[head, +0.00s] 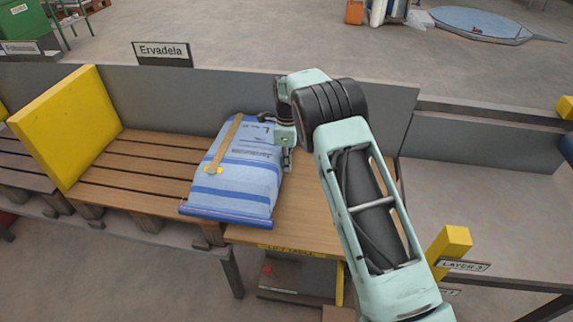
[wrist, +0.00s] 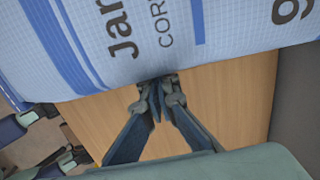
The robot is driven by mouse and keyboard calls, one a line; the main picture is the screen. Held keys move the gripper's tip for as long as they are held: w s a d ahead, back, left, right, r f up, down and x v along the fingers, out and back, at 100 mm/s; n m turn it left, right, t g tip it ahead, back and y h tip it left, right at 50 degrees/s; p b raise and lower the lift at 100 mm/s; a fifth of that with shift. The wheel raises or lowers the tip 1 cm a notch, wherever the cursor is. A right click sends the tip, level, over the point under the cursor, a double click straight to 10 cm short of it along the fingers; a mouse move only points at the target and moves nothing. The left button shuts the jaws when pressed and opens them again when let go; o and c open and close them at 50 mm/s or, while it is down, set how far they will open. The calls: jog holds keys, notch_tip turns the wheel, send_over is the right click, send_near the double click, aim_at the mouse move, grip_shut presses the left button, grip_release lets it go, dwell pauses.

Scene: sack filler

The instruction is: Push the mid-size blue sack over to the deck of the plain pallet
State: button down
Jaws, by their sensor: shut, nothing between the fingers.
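The blue sack (head: 240,180) lies flat, with pale and darker blue bands, printed text and a tan strip on top. It straddles the seam between the wooden lift table (head: 305,205) and a brown slatted pallet (head: 140,170) on its left. Its left part overhangs the pallet deck; whether it bears on the slats is unclear. My gripper (head: 287,165) is shut and empty at the sack's right side, low over the table. In the wrist view, the closed fingertips (wrist: 158,85) are against or very close to the sack's long edge (wrist: 180,45).
A yellow board (head: 65,125) stands at the pallet's left end, with another pallet (head: 20,165) beyond it. A grey wall with an "Ervadela" sign (head: 163,50) runs behind. A yellow post (head: 447,245) stands right of the table. The pallet's left half is bare.

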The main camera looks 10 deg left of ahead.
jog(key=d, duration=0.3)
jog(key=shift+d, duration=0.2)
notch_tip(320, 180, up, 10)
jog(key=p, duration=0.1)
jog(key=shift+d, duration=0.15)
jog(key=c, duration=2.7)
grip_release()
